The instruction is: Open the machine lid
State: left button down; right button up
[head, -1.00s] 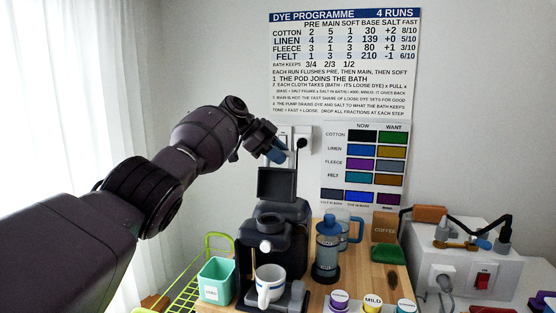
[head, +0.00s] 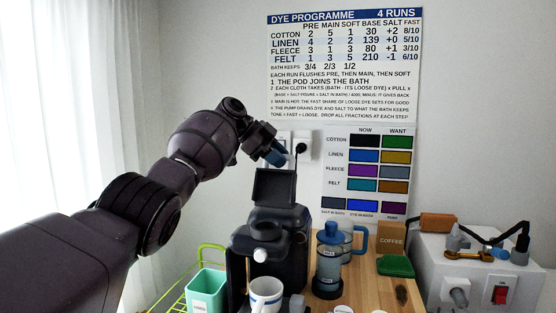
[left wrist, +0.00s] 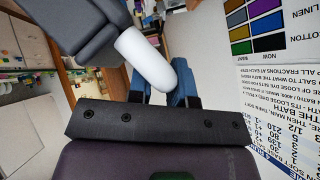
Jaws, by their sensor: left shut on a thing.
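The dark machine (head: 283,245) stands on the wooden counter with its lid (head: 274,188) raised, standing up from the machine's back. My left gripper (head: 277,156) is just above the lid's upper edge, its blue fingers pointing down and right. In the left wrist view a white rounded handle (left wrist: 147,60) sticks out from the dark grey lid (left wrist: 75,25). It lies between the blue fingers of my left gripper (left wrist: 163,88), which is shut on it. In the head view the handle is hidden. My right gripper is out of view.
A white mug (head: 265,292) stands at the machine's front. A teal bin (head: 207,290) is left of it. A blue-lidded press (head: 329,262), a glass jug and a coffee box (head: 391,238) stand right. Wall sockets (head: 302,147) are close behind my gripper.

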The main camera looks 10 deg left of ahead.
pick_arm(q)
jog(key=shift+d+f, duration=0.15)
jog(key=shift+f, duration=0.75)
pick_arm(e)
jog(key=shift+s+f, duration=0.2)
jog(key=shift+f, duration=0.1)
pick_arm(q)
jog(key=c, duration=1.3)
grip_release()
jog(key=shift+w, duration=0.15)
jog(key=shift+c, duration=0.2)
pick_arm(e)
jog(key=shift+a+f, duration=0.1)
pick_arm(q)
jog(key=shift+r, duration=0.3)
jog(key=v, duration=1.1)
jog(key=shift+r, duration=0.2)
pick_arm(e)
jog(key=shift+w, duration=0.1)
